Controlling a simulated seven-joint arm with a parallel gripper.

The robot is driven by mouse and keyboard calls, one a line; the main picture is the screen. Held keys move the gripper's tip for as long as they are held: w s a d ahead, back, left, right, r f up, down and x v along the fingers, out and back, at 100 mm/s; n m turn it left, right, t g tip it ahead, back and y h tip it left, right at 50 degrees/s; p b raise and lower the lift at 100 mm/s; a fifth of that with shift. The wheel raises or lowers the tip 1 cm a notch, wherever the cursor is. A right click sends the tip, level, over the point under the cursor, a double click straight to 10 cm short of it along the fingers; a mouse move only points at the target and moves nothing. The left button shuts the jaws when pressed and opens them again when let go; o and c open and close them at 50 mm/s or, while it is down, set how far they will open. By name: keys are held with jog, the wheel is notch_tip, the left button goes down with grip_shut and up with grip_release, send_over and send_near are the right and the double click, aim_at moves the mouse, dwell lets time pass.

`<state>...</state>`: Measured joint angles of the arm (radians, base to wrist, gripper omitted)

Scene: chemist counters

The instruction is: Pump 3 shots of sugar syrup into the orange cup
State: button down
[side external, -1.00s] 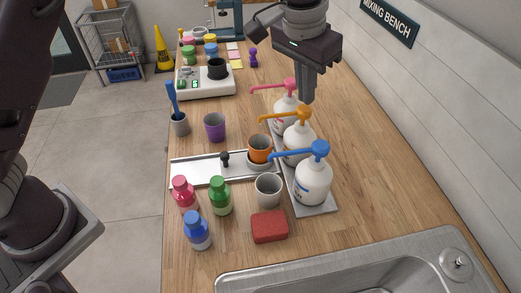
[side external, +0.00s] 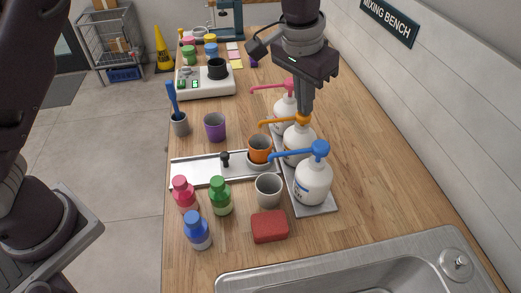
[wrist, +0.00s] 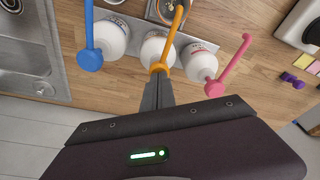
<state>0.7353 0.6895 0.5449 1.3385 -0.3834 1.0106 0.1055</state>
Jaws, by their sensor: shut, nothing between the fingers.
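The orange cup (side external: 259,145) stands upright on a round holder on the metal track, below the tip of the orange pump's spout. Three white pump bottles stand in a row: one with a pink pump (side external: 285,87), one with an orange pump (side external: 284,121), one with a blue pump (side external: 319,150). Their labels are too small to read. My gripper (side external: 303,112) is shut and empty, pointing down at the orange pump head. In the wrist view its fingertips (wrist: 158,78) are at the orange pump head (wrist: 159,68); I cannot tell whether they touch.
A grey cup (side external: 268,190), red sponge (side external: 269,227) and red, green and blue small bottles (side external: 220,196) stand nearer the sink (side external: 350,270). A purple cup (side external: 215,127) and a scale (side external: 205,88) are farther back. The counter right of the pumps is clear.

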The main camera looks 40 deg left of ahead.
jog(key=shift+w+v, duration=0.25)
jog(key=shift+v, duration=1)
jog(key=shift+s+x, duration=0.25)
jog(key=shift+x, duration=1.05)
jog(key=shift+w+v, duration=0.25)
jog(key=shift+v, duration=1.05)
jog(key=shift+r, duration=0.2)
jog(key=v, duration=0.3)
jog(key=w+v, duration=0.1)
jog(key=v, duration=0.1)
jog(key=shift+d+r, duration=0.2)
jog(key=shift+r, duration=0.3)
